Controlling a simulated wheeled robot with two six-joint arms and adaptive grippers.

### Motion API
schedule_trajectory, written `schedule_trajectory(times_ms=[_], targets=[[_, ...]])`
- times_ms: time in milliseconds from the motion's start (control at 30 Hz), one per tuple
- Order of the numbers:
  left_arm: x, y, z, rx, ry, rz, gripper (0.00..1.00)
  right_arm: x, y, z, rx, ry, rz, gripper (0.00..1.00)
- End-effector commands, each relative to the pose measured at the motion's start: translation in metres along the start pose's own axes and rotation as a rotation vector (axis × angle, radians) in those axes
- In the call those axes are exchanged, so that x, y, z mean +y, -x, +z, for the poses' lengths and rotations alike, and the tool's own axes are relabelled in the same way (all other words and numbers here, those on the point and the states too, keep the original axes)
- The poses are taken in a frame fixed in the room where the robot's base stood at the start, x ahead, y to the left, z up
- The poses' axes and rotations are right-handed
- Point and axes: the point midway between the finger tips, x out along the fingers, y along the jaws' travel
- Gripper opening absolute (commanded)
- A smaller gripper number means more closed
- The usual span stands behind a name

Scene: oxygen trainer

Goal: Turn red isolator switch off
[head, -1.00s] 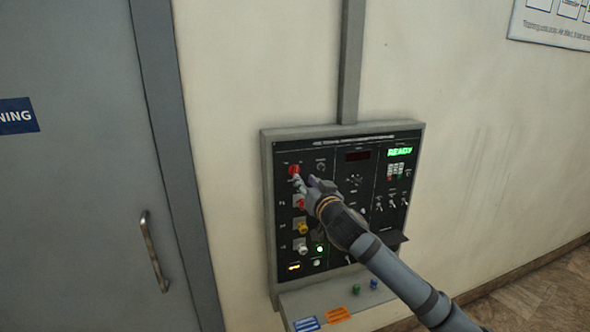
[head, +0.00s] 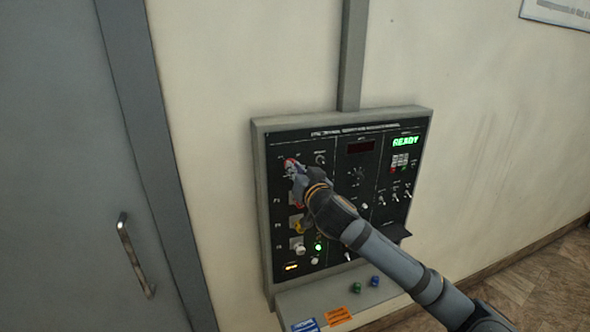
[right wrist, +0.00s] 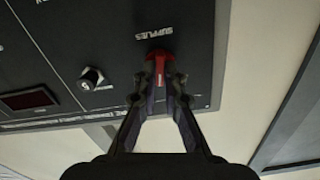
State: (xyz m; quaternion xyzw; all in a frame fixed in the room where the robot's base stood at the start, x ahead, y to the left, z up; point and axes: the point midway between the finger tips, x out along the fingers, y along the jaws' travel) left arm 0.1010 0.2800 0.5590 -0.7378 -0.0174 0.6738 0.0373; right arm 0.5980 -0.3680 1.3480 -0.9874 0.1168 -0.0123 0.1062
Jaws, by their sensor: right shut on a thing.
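The red isolator switch (head: 291,164) is at the upper left of the black control panel (head: 341,200), mostly covered by my gripper in the head view. In the right wrist view the red switch (right wrist: 160,62) sits below the "SUPPLIES" label. My right gripper (head: 293,171) is shut on it; the fingertips (right wrist: 161,80) are on both sides of the red handle. The on and off marks beside the switch are too small or hidden to read. My left gripper is not in view.
The panel's green display (head: 405,141) reads READY. Below the switch are a yellow knob (head: 297,222) and a white knob (head: 298,243). A ledge (head: 345,296) juts out under the panel. A grey door (head: 60,200) is at left.

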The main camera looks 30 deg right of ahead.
Motion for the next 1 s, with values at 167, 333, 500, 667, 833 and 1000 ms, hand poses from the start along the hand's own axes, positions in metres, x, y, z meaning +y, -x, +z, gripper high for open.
schedule_trajectory(times_ms=[167,333,500,667,833,1000], targets=[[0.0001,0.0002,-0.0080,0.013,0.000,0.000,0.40,0.0002,-0.0001,0.0001,0.000,0.000,0.001,0.00],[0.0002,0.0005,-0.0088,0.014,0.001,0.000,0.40,0.0000,-0.0001,0.0000,0.000,0.017,0.000,0.00],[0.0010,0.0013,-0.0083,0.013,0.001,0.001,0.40,-0.0003,-0.0001,-0.0002,0.000,0.079,0.000,0.00],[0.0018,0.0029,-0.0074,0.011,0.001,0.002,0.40,-0.0008,-0.0001,-0.0002,-0.001,0.189,0.000,0.00],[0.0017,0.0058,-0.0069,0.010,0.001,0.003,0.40,-0.0014,-0.0001,-0.0002,-0.001,0.344,0.000,0.00],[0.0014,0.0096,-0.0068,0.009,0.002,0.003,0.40,-0.0020,0.0000,-0.0003,0.000,0.507,0.000,0.00]])
